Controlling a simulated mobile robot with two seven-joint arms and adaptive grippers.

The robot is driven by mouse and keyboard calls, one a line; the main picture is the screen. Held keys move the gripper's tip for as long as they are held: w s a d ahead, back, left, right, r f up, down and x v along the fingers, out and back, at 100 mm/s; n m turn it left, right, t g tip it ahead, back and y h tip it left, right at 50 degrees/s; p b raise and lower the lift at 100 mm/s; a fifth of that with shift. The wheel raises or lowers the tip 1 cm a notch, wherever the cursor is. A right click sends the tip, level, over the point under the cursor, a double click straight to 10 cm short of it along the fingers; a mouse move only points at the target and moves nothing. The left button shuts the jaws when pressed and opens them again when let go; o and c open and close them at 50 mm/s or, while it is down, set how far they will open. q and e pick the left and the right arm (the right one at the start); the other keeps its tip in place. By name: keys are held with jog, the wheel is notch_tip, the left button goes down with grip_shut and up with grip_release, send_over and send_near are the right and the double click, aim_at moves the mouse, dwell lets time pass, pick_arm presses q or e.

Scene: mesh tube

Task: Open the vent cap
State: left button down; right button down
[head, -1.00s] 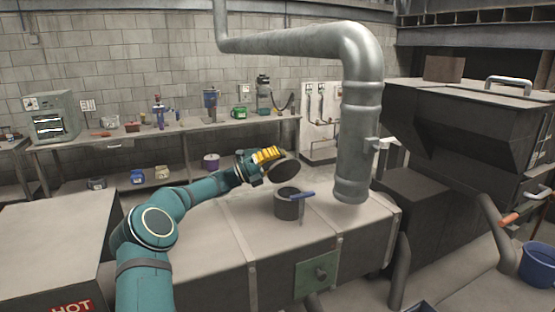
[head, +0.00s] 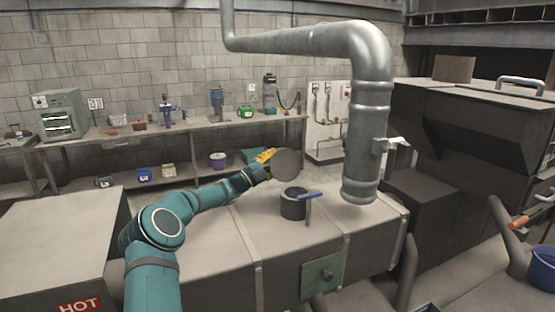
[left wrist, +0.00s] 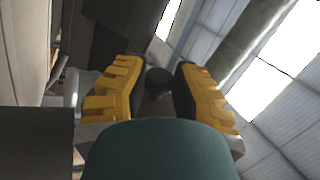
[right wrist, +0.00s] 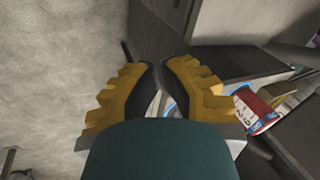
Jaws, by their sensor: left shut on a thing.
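My left gripper (head: 264,158) is shut on the knob (left wrist: 158,82) of the round vent cap (head: 288,166). The cap is up and stands on edge, with its flat round face toward the head camera. It is just behind and above the short dark vent pipe (head: 293,207), whose top shows open. I cannot tell whether the cap's lower edge touches the rim or is joined to it. My right gripper (right wrist: 160,80) shows only in the right wrist view; its fingertips nearly meet and hold nothing visible.
The duct box top (head: 215,225) is clear on the left. A cluttered workbench (head: 190,127) stands along the back wall.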

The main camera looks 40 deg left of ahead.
pick_arm(q)
jog(key=shift+w+n, duration=0.1)
jog(key=shift+n, duration=0.2)
jog(key=c, duration=1)
grip_release()
jog(key=shift+w+d, duration=0.1)
jog(key=shift+f, duration=0.1)
jog(key=s+a+f, duration=0.1)
jog(key=s+a, duration=0.1)
jog(key=s, duration=0.6)
jog(key=s+a, duration=0.3)
jog(key=s, duration=0.4)
jog(key=shift+s+a+f, duration=0.25)
jog(key=shift+s+f, duration=0.1)
jog(key=shift+s, duration=0.05)
jog(key=shift+f, duration=0.1)
